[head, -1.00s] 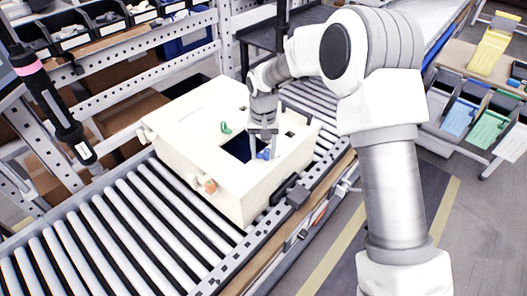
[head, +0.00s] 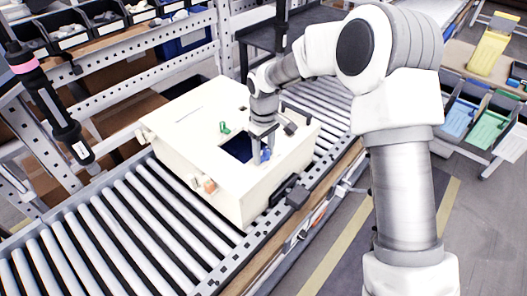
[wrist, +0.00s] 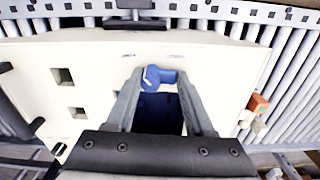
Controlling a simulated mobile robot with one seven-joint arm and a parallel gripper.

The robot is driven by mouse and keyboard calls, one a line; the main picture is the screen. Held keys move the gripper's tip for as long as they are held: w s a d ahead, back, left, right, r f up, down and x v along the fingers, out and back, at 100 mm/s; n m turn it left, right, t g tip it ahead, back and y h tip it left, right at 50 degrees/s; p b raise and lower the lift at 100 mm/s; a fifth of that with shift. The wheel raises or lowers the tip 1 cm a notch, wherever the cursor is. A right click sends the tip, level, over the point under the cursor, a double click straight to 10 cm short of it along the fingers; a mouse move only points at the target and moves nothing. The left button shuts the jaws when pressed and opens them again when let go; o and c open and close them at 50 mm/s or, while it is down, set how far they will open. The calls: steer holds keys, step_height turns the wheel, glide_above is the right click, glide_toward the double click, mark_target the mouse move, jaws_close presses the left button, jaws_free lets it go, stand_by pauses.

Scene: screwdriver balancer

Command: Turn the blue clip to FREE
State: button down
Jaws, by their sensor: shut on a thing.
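The blue clip (head: 266,155) sits on top of the cream box (head: 190,122), at the edge of a dark square opening. It also shows in the wrist view (wrist: 160,77), lying between my two fingertips. My gripper (head: 262,152) points down over the box and is shut on the blue clip. Its fingers (wrist: 159,80) stand on either side of the clip in the wrist view. A green clip (head: 225,127) stands on the box top to the left of the opening. Any FREE marking is too small to read.
The box rests on a roller conveyor (head: 110,215). A black and pink screwdriver (head: 48,100) hangs at the left. An orange part (head: 209,186) is on the box's front side. Shelves with bins stand behind. The aisle floor is at the right.

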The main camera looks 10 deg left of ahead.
mark_target(264, 152)
steer(key=shift+n, duration=0.5)
steer(key=shift+c, duration=1.4)
jaws_free()
step_height(264, 152, up, 18)
steer(key=shift+f, duration=0.25)
